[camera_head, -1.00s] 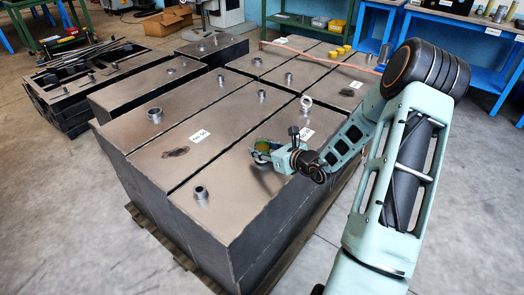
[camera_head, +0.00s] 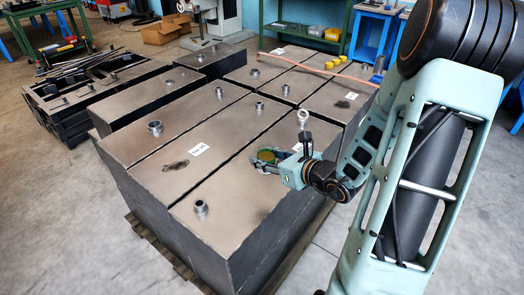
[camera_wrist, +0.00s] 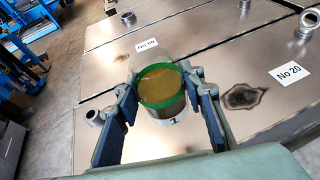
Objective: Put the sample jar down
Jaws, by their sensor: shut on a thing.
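The sample jar (camera_wrist: 160,84) is clear, with a green band, a brown-yellow content and a label reading 1. It also shows small in the head view (camera_head: 266,155). My gripper (camera_head: 268,162) is shut on the jar, with a dark blue finger on each side of it in the wrist view (camera_wrist: 163,92). The jar is over the top of a grey metal tank (camera_head: 226,206). I cannot tell whether its base touches the tank top.
Several tanks stand side by side, with upright pipe stubs (camera_head: 200,206) and number labels (camera_head: 199,149) on top. A dark stain (camera_wrist: 242,96) marks one tank. Bare top surface lies around the stubs. Several yellow pieces (camera_head: 321,42) sit at the far end.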

